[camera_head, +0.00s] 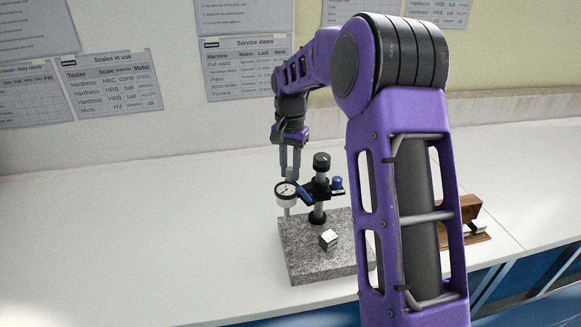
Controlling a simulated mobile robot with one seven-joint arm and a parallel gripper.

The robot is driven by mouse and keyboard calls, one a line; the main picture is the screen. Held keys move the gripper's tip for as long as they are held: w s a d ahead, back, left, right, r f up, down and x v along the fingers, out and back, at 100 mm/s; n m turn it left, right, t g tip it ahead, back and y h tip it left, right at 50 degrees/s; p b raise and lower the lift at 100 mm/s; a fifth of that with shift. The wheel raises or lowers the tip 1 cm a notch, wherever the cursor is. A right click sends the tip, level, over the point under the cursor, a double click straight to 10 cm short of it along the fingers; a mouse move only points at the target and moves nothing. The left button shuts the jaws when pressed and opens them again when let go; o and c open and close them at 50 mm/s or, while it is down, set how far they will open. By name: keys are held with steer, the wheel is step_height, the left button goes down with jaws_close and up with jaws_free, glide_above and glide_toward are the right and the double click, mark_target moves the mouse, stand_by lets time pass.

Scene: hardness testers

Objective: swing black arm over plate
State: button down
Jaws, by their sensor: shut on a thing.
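The grey granite plate (297,262) lies on the white bench. A steel column (318,206) with a black cap rises from its back part. The black arm (322,191) is clamped on the column and has a blue knob (337,183) at its right. A round white dial gauge (286,196) hangs at the arm's left end. Its thin stem points down near the plate's back left corner; I cannot tell whether it is over the plate. My gripper (290,172) points down, shut on the grey peg just above the gauge.
A shiny metal block (329,239) sits on the front of the plate. A brown wooden box (469,213) with a metal piece stands at the right, partly behind my arm. The bench (130,230) is clear at the left. The wall with paper sheets is behind.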

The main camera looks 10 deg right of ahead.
mark_target(294, 185)
steer(key=s+n+p, duration=0.1)
steer(key=s+n, duration=0.1)
steer(key=n, duration=0.1)
steer(key=s+n+p, duration=0.1)
steer(key=s+n, duration=0.2)
steer(key=n, duration=0.1)
steer(key=shift+s+r+n, duration=0.1)
steer(key=shift+s+n, duration=0.05)
steer(key=shift+n, duration=0.15)
steer(key=shift+s+d+n+p, duration=0.35)
steer(key=shift+s+n, duration=0.2)
steer(key=shift+n, duration=0.5)
steer(key=shift+s+d+n+p, duration=0.25)
steer(key=shift+s+d+n, duration=0.3)
steer(key=shift+n, duration=0.55)
steer(key=shift+s+d+n+p, duration=0.3)
steer(key=shift+s+n, duration=0.3)
steer(key=shift+n, duration=0.45)
steer(key=c, duration=0.7)
jaws_free()
